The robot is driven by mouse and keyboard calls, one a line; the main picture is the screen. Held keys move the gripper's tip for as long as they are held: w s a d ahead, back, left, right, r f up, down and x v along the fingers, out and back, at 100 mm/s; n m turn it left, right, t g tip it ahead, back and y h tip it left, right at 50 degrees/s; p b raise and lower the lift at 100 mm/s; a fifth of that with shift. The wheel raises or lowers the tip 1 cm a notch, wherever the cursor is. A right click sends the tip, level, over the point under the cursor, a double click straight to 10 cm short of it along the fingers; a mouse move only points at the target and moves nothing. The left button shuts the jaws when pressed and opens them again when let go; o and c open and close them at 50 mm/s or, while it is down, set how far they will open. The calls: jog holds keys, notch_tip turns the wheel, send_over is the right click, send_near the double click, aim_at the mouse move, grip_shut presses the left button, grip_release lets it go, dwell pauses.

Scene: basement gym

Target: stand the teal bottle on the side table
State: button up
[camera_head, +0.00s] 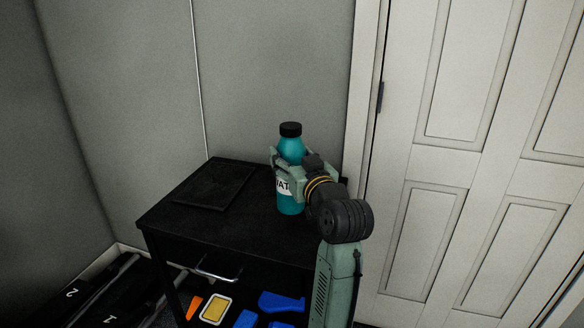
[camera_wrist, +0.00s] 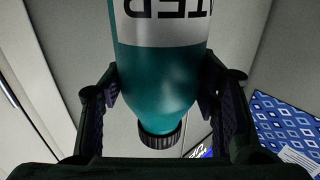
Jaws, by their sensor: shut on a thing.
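The teal bottle (camera_head: 290,206), with a black cap and a white label, is upright over the black side table (camera_head: 166,222), near its back right. My gripper (camera_head: 289,164) is shut on the bottle's upper body, with a finger on either side. The bottle's base appears at the tabletop, but I cannot tell whether it touches. In the wrist view the bottle (camera_wrist: 160,75) fills the space between the fingers, its cap toward the bottom of the picture. Part of its right side is hidden behind my gripper in the head view.
A flat black square (camera_head: 214,186) lies on the table's left half. Below the tabletop are a metal handle (camera_head: 217,275), a yellow item (camera_head: 215,309) and several blue items. Black numbered objects (camera_head: 92,300) lie at lower left. A white door (camera_head: 470,160) stands at right.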

jog(key=shift+s+f, duration=0.1)
jog(key=shift+f, duration=1.75)
jog(key=shift+f, duration=0.1)
jog(key=o, duration=1.6)
